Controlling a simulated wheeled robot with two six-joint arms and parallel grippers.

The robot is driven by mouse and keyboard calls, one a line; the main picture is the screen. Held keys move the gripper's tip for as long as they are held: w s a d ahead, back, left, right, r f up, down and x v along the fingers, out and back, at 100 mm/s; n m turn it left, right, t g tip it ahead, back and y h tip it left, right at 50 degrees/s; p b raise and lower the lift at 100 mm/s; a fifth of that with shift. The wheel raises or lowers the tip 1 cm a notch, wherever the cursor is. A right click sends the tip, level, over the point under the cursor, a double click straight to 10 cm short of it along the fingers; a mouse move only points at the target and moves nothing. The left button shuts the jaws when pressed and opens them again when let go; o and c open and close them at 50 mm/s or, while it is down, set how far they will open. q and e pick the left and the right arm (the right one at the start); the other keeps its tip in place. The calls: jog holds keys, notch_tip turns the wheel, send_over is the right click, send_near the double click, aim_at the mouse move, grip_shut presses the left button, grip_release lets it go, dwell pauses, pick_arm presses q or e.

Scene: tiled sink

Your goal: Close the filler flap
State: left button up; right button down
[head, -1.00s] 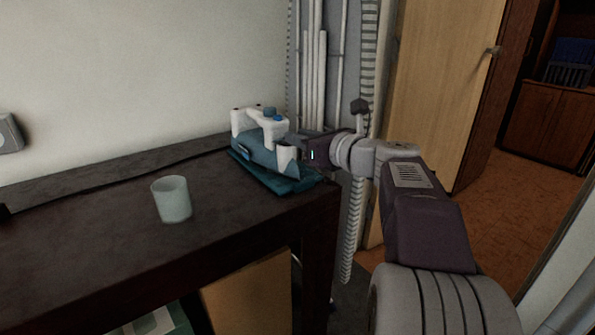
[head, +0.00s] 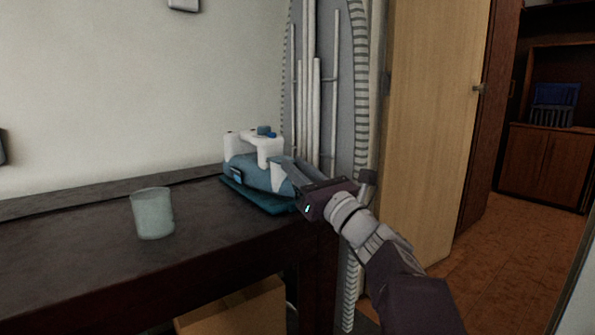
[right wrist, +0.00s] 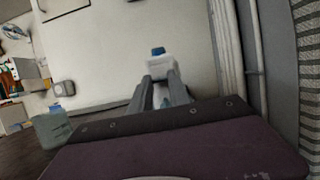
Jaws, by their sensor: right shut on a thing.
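A white and blue steam iron (head: 258,172) stands on a teal base (head: 250,196) near the right end of the dark table. My right gripper (head: 290,178) is at the iron's right end, its fingers closed against the front part. In the right wrist view, the iron's white handle and blue knob (right wrist: 158,51) show beyond the fingers (right wrist: 164,92), with a pale part between them. The filler flap cannot be told apart clearly; the fingers hide much of the iron's front. My left gripper is not in view.
A pale translucent cup (head: 152,213) stands on the table (head: 80,262) left of the iron. An ironing board (head: 325,95) leans behind the iron. A wooden door (head: 430,120) is at the right. The table's left part is mostly clear.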

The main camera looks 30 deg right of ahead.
jog(key=c, duration=1.2)
grip_release()
jog(key=shift+c, duration=0.2)
jog(key=p+v, duration=0.3)
jog(key=v, duration=0.6)
jog(key=shift+p, duration=0.3)
